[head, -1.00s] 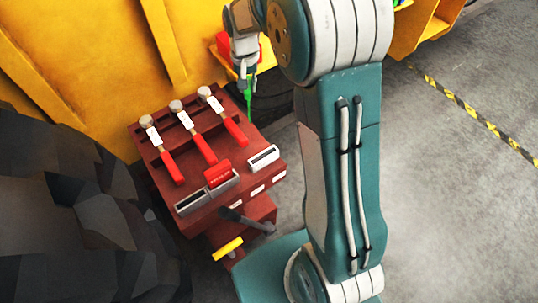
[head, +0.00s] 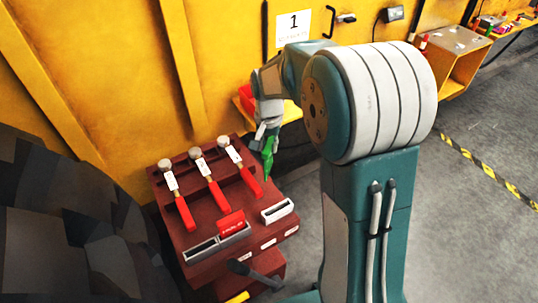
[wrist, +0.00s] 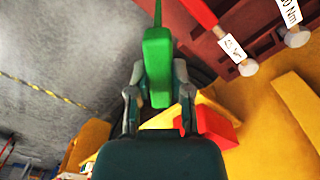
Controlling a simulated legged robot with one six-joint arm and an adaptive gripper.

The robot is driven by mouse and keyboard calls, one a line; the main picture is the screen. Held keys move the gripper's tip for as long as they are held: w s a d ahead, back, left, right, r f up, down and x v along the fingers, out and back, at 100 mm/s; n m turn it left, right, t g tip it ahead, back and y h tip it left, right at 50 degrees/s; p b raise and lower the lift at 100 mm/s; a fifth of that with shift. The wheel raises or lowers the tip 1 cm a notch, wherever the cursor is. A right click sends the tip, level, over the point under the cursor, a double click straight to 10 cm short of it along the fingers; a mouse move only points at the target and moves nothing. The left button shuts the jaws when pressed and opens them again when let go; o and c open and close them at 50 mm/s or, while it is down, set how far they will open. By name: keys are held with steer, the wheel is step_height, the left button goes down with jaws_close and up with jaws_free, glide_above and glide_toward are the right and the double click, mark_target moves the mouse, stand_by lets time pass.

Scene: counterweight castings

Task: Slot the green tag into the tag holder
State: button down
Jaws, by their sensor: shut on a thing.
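The green tag (head: 268,157) hangs tilted from my gripper (head: 267,138), just off the far right edge of the dark red bench. In the wrist view the tag (wrist: 157,70) stands between the two fingers of my gripper (wrist: 157,98), which is shut on it; its thin end points away. The grey tag holder (head: 203,250) lies on the front of the bench top. A red tag (head: 231,223) stands in its right part, and its left slot looks empty. A white slotted block (head: 278,210) sits to the right of it. The green tag is apart from both.
Several red-handled tools (head: 212,180) with white labels lie across the bench top (head: 187,232). A red bin (head: 247,98) on a yellow shelf is behind my gripper. A dark rocky mass (head: 70,220) stands left of the bench. Open floor (head: 455,215) lies to the right.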

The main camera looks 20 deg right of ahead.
steer(key=s+m, duration=0.9)
steer(key=shift+d+f, duration=0.1)
steer(key=shift+f, duration=2.7)
steer(key=shift+f, duration=2.65)
steer(key=shift+c, duration=2.3)
jaws_free()
steer(key=shift+r, duration=0.1)
step_height(320, 180, up, 19)
steer(key=shift+w, duration=0.1)
